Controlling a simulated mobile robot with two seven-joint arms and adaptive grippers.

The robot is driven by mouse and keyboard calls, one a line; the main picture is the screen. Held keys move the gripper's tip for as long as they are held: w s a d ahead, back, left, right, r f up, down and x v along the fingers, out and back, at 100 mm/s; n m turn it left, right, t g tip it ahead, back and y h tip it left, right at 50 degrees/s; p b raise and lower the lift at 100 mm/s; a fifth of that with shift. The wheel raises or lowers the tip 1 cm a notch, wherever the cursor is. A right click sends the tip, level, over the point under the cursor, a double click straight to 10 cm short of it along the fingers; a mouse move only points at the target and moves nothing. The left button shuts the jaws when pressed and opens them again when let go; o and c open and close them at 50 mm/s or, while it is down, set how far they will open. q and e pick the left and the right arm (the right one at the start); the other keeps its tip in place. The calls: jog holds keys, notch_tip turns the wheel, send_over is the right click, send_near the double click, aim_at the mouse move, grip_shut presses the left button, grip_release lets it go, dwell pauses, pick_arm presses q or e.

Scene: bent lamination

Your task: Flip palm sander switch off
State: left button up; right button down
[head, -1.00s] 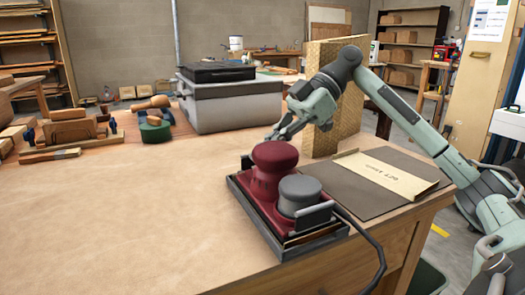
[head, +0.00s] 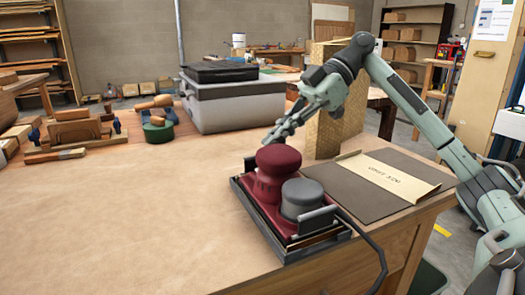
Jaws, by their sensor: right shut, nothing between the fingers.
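The palm sander (head: 272,178) is dark red with a grey round cap and sits in a dark tray (head: 290,255) near the table's right front edge. A black cord runs from it over the edge. I cannot make out its switch; the side behind the red knob is partly hidden. My right gripper (head: 272,138) is shut and empty, just above and behind the red knob, pointing down to the left. I cannot tell whether it touches the sander. My left gripper is not in view.
A grey mat with a labelled paper strip (head: 395,178) lies right of the sander. A tall tan block (head: 325,135) stands behind it. A grey case (head: 235,103) and wooden clamps and tools (head: 75,133) line the back. The table (head: 130,220) is clear at front left.

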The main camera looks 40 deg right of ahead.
jog(key=v, duration=0.7)
jog(key=shift+d+r, duration=0.2)
jog(key=shift+d, duration=0.1)
